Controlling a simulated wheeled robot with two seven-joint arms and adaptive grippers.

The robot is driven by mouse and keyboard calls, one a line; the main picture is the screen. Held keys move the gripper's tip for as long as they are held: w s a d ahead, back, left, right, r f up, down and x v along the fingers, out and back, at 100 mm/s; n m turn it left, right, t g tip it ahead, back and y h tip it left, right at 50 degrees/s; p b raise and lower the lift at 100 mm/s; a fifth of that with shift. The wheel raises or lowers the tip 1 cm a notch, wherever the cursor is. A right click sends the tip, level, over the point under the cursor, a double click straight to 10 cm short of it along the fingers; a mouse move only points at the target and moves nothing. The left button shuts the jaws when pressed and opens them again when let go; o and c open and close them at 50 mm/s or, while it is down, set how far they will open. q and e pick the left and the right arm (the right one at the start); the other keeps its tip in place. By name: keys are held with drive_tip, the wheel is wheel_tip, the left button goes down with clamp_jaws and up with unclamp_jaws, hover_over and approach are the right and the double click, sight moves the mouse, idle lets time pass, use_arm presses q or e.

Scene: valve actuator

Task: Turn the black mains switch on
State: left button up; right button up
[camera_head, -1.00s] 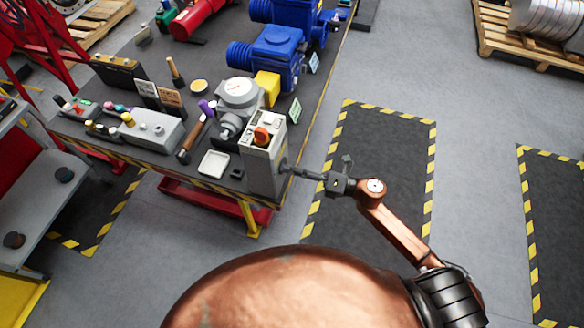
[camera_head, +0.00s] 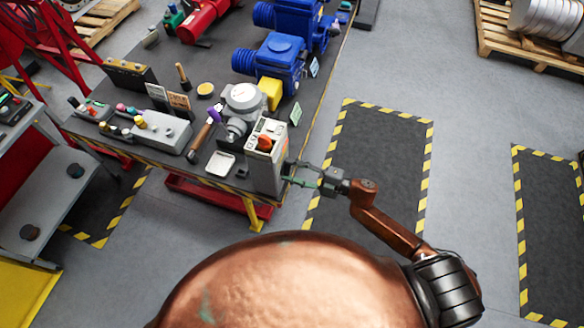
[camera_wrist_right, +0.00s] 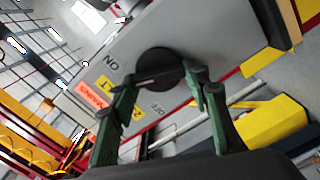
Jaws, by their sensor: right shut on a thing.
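The black mains switch (camera_wrist_right: 158,62) is a round knob with a raised bar on the side of a grey box (camera_head: 262,174). The wrist view shows ON lettering to its upper left and OFF to its lower right. In the head view the box stands at the table's near right corner, with an orange-red knob (camera_head: 265,143) on its top; the black switch cannot be made out there. My right gripper (camera_head: 288,171) reaches the box's right side. Its green fingers (camera_wrist_right: 162,82) are shut on the switch's bar from both sides. My left gripper is not in view.
A round gauge (camera_head: 243,97) and blue motors (camera_head: 270,63) stand behind the box. The floor right of the table is open, with a striped mat (camera_head: 375,165).

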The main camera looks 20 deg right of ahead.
drive_tip(key=shift+m+p, duration=1.15)
drive_tip(key=shift+m, duration=0.75)
drive_tip(key=o, duration=1.2)
drive_tip(key=shift+c, duration=0.2)
drive_tip(key=shift+d, duration=0.25)
drive_tip(key=v, duration=1.1)
drive_tip(key=shift+s+d, duration=0.2)
drive_tip(key=shift+s, duration=0.05)
